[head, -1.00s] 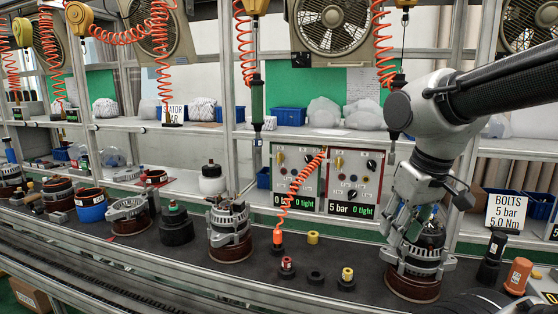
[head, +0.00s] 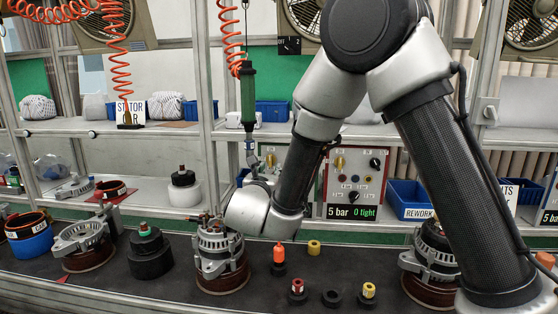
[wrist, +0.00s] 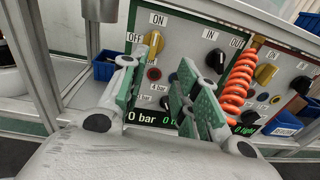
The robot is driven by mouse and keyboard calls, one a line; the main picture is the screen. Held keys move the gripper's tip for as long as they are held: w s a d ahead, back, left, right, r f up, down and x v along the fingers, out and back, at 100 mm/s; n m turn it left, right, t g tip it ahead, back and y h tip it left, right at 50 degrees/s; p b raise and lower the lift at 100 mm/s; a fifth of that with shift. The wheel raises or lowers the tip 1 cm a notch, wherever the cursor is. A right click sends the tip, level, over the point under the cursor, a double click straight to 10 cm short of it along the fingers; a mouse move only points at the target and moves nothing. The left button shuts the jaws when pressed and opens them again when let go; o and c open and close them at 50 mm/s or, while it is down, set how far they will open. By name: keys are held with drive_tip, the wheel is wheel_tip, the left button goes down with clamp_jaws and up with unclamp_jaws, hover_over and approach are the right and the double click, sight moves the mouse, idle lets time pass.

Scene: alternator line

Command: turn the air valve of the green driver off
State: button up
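The green driver (head: 248,95) hangs upright from its orange coiled hose in the head view. The wrist view shows a grey panel (wrist: 180,30) with a yellow valve handle (wrist: 152,44) below an ON label, with an OFF label to its left. The handle stands roughly upright and the display reads 0 bar. My gripper (wrist: 157,66) is open, its green-padded fingers apart in front of this panel, just below the handle. Nothing is seen between the fingers. In the head view, my arm hides most of this panel and my gripper is hard to make out.
A second panel (head: 355,165) reads 5 bar, 0 tight; its yellow knob (wrist: 265,73) is partly behind an orange coil (wrist: 238,78). A black knob (wrist: 217,57) sits right of the near handle. Blue bins (wrist: 108,64) and a shelf post (wrist: 35,60) stand left. Alternators (head: 220,255) line the bench.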

sight(270, 161)
drive_tip(key=shift+n+t+y, duration=0.3)
drive_tip(key=shift+n+y, duration=0.1)
drive_tip(key=shift+n, duration=0.1)
drive_tip(key=w, duration=0.5)
drive_tip(key=w+r, duration=0.1)
drive_tip(key=w, duration=0.1)
drive_tip(key=shift+w+d, duration=0.25)
drive_tip(key=shift+w, duration=0.05)
clamp_jaws()
